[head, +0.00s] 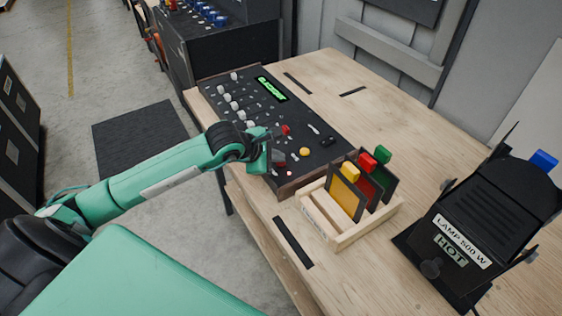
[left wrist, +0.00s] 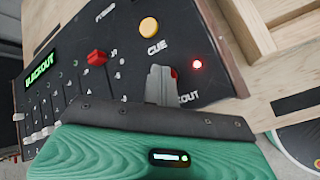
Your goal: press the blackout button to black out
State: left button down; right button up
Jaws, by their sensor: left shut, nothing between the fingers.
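The black control console (head: 308,135) lies on the wooden bench. Its green display (head: 270,89) reads "BLACKOUT" in the left wrist view (left wrist: 40,67). My left gripper (head: 277,158) is over the console's near end, with its fingers shut and empty. In the left wrist view the fingertips (left wrist: 161,72) cover most of a red button (left wrist: 175,74) beside a partly hidden label ending in "OUT". I cannot tell whether they touch it. A small red light (left wrist: 197,64) glows beside it. The yellow CUE button (left wrist: 148,27) and a red fader knob (left wrist: 97,57) are clear of the fingers.
A wooden rack (head: 345,238) with yellow, red and green filter frames stands close to the right of the console. A black lamp marked "HOT" (head: 470,220) is at the far right. The bench (head: 375,118) is mostly clear behind the console.

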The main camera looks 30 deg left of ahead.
aim_at(278, 164)
pick_arm(q)
jog(key=shift+r, duration=0.8)
jog(key=shift+r+p, duration=1)
jog(key=shift+r, duration=1.5)
